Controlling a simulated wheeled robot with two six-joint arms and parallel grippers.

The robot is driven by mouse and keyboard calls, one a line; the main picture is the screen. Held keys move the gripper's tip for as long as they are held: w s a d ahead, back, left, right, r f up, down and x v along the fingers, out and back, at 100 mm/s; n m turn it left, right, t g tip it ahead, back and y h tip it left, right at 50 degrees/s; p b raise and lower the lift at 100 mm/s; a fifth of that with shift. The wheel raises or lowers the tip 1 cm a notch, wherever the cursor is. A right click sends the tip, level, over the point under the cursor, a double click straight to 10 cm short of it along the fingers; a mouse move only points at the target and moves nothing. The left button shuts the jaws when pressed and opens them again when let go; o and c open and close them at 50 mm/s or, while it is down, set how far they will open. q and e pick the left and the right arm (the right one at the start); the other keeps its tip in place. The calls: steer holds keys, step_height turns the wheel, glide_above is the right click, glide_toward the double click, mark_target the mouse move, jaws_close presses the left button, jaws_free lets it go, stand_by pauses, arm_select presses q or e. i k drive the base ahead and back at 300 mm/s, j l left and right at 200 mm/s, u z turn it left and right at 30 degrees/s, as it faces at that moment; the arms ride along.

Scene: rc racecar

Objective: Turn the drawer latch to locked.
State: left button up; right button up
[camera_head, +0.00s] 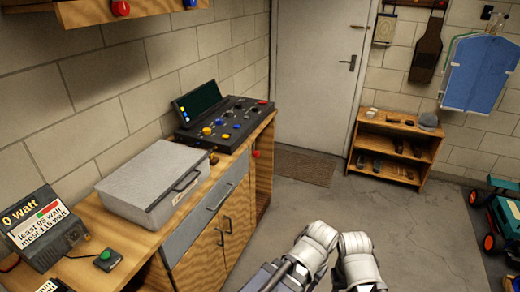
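A wooden cabinet stands along the left wall. It has a grey drawer front (185,235) with a bar handle (220,197), and the drawer looks shut. I cannot make out for certain which part is the drawer latch. A small red knob (256,154) shows on the cabinet's right part, below the control panel. White and grey links of my two arms show at the bottom middle, in front of the cabinet and apart from it. No gripper fingers can be seen.
On the cabinet top are a grey lidded case (150,180), a black control panel (225,122), a watt meter (42,232) and a green button box (106,259). A low shelf (395,145) stands by the door (322,75). The floor (420,220) in the middle is clear.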

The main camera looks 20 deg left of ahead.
mark_target(256, 154)
steer(key=i+j, duration=0.15)
steer(key=i, duration=0.75)
steer(key=i+j+u, duration=0.1)
steer(key=i, duration=0.85)
steer(key=j, duration=0.1)
